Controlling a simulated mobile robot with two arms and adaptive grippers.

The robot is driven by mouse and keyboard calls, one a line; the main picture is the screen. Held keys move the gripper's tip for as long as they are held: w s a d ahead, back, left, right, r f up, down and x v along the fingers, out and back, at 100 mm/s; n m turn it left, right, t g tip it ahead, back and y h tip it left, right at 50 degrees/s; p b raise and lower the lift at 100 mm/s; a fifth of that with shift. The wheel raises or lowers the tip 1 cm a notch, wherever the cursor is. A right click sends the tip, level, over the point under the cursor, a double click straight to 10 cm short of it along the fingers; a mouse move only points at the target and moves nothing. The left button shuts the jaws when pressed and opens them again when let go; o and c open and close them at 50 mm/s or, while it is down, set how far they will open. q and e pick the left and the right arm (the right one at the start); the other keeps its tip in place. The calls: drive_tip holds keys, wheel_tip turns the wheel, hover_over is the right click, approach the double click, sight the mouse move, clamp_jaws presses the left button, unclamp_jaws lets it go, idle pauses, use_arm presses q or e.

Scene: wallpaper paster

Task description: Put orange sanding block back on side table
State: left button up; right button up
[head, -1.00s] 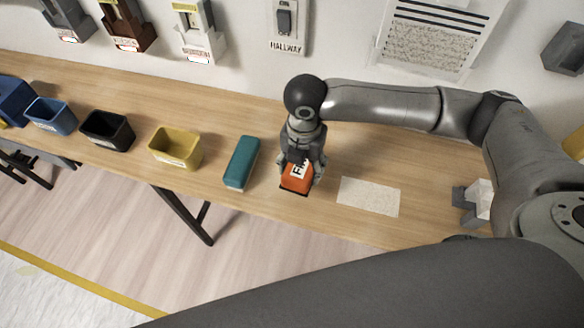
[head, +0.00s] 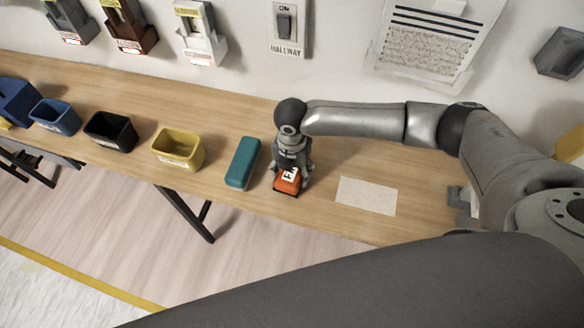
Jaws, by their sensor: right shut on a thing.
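The orange sanding block (head: 288,184) has a white label with black letters and is near the front edge of the wooden side table (head: 325,222). My right gripper (head: 291,176) comes down over the block from above and is shut on it. The fingers hide the block's sides and far end. I cannot tell whether the block's underside touches the table. My left gripper does not show.
A teal block (head: 242,163) lies just left of the orange block. A beige sheet (head: 366,196) lies to the right. Yellow (head: 178,148), black (head: 110,131) and blue (head: 55,117) bins stand further left. A wall switch (head: 286,27) is behind.

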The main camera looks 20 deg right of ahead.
sight(293, 172)
drive_tip(key=shift+f, duration=0.1)
drive_tip(key=shift+f, duration=0.15)
drive_tip(key=o, duration=1)
drive_tip(key=shift+o, duration=0.2)
drive_tip(key=shift+f+b, duration=0.1)
drive_tip(key=shift+b, duration=0.6)
drive_tip(key=r, duration=0.7)
drive_tip(key=s+r+b, duration=0.1)
drive_tip(key=r, duration=0.3)
drive_tip(key=shift+r, duration=0.1)
